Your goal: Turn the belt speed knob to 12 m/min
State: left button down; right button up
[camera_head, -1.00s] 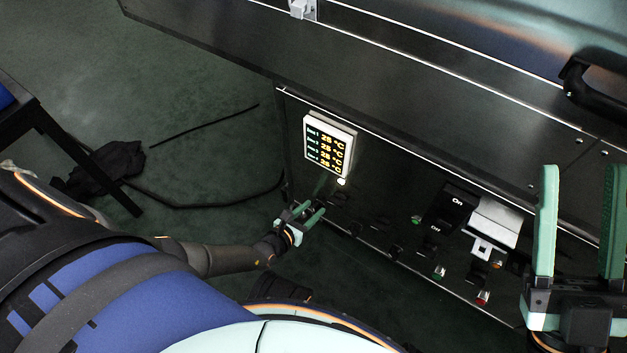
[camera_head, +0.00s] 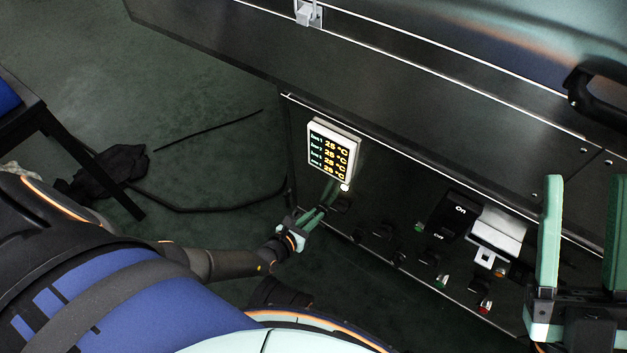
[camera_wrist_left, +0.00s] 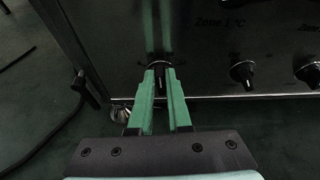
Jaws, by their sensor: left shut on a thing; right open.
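My left gripper (camera_head: 328,194) is at the lower left corner of the dark control panel (camera_head: 382,212). In the left wrist view, its green fingers (camera_wrist_left: 160,78) are shut on the leftmost black knob (camera_wrist_left: 160,66), one finger on each side. The knob's scale and label are mostly hidden or too dark to read, so its setting cannot be told. My right gripper (camera_head: 585,190) is open and empty in front of the machine at the right.
A lit display (camera_head: 332,152) reads several zone temperatures. To the right are more black knobs (camera_wrist_left: 243,73), a breaker switch (camera_head: 452,215) marked On and Off, and small red (camera_head: 486,307) and green buttons.

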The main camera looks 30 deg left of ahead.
pick_arm(q)
jog(key=shift+d+m+y, duration=0.15)
jog(key=shift+m+y, duration=0.15)
jog(key=shift+m, duration=0.1)
jog(key=c, duration=0.9)
grip_release()
jog(key=shift+o, duration=0.2)
jog(key=shift+s+r, duration=0.1)
